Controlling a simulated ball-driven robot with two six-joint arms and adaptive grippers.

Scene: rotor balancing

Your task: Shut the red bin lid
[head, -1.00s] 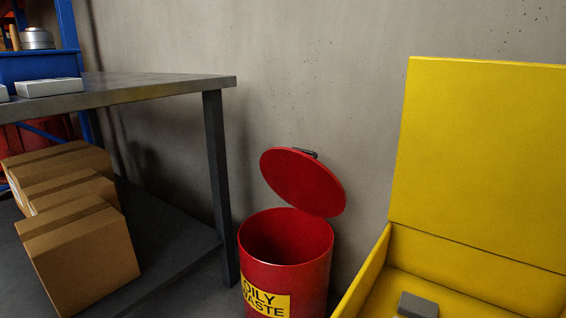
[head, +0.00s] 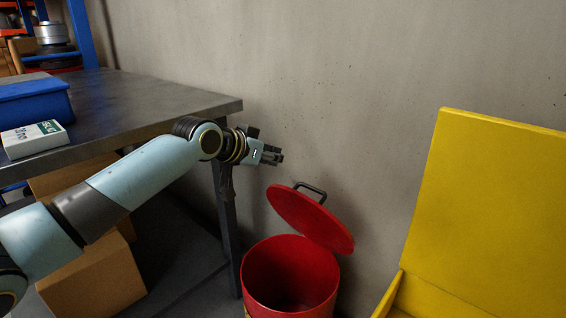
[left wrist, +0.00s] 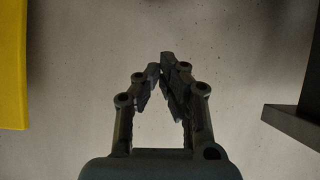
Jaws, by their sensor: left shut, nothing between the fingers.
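The red bin (head: 290,275) stands on the floor in the head view, with its dark inside showing. Its round red lid (head: 312,220) is open, tilted up towards the wall, with a dark handle (head: 311,190) at its upper edge. My left gripper (head: 279,156) is shut and empty. In the picture it is above and slightly left of the lid, apart from it. In the left wrist view its fingers (left wrist: 167,72) come together in front of the grey wall. The bin and lid do not show there. My right gripper is not in view.
A dark metal table (head: 150,100) stands at the left with a blue tray (head: 35,105) and a small white box (head: 35,138) on it. Cardboard boxes (head: 95,280) lie beneath. A yellow open container (head: 490,210) stands at the right. Bare wall lies behind the bin.

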